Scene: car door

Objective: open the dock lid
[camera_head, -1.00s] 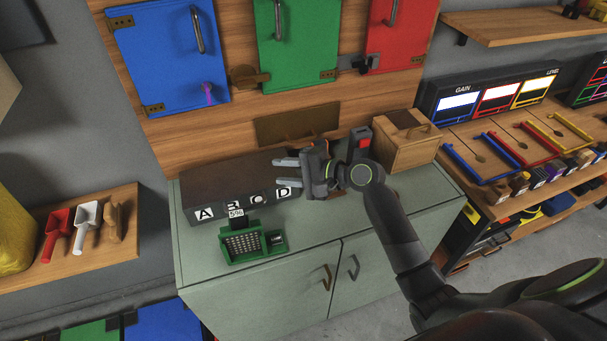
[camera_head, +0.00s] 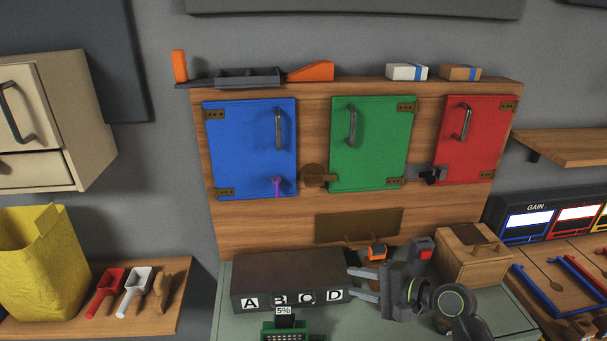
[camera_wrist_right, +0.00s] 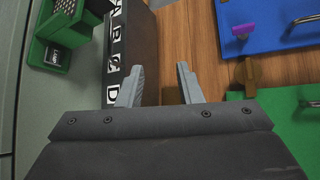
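A long box with a dark brown top (camera_head: 290,268) and a front lettered A, B, C and D stands on the pale green cabinet; I cannot tell for certain that its top is the dock lid. The top looks closed and flat. The box also shows in the right wrist view (camera_wrist_right: 142,45). My right gripper (camera_head: 351,283) is beside the box's D end, with its fingers apart and nothing between them. In the right wrist view the open fingers (camera_wrist_right: 158,88) point toward the box and the wooden board. My left gripper is not in view.
Blue (camera_head: 245,145), green (camera_head: 372,150) and red (camera_head: 478,145) doors are on the wooden board. A green tray (camera_head: 283,333) is in front of the lettered box. A wooden box (camera_head: 470,265), a red-topped item (camera_head: 423,250) and an orange item (camera_head: 377,252) stand near my right gripper.

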